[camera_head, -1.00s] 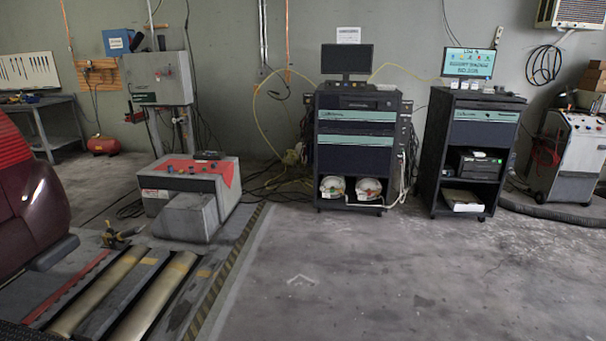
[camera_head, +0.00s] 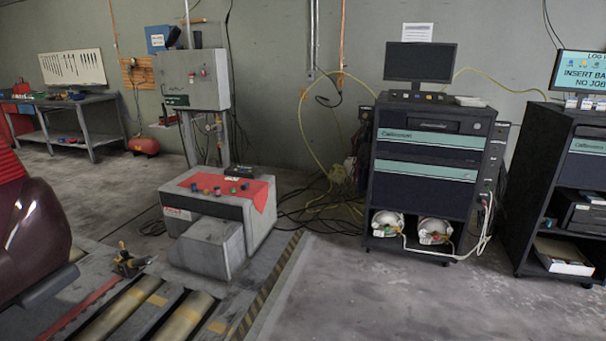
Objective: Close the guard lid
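I cannot make out which part is the guard lid, nor any lid standing open. A low grey machine box (camera_head: 198,252) stands beside the floor rollers (camera_head: 180,318), left of the middle. A red cloth (camera_head: 262,193) lies over part of its top, with several small coloured items and a dark flat object (camera_head: 239,171) on or behind it. A grey cabinet (camera_head: 195,80) is mounted upright behind this box, and its front looks shut. My gripper is not in view.
A dark red car (camera_head: 35,235) stands over the rollers at left. Two dark equipment carts (camera_head: 425,170) (camera_head: 545,190) stand at right. Cables (camera_head: 310,205) lie on the floor behind the box. Clear floor (camera_head: 400,300) lies in front. A workbench (camera_head: 80,105) is at back left.

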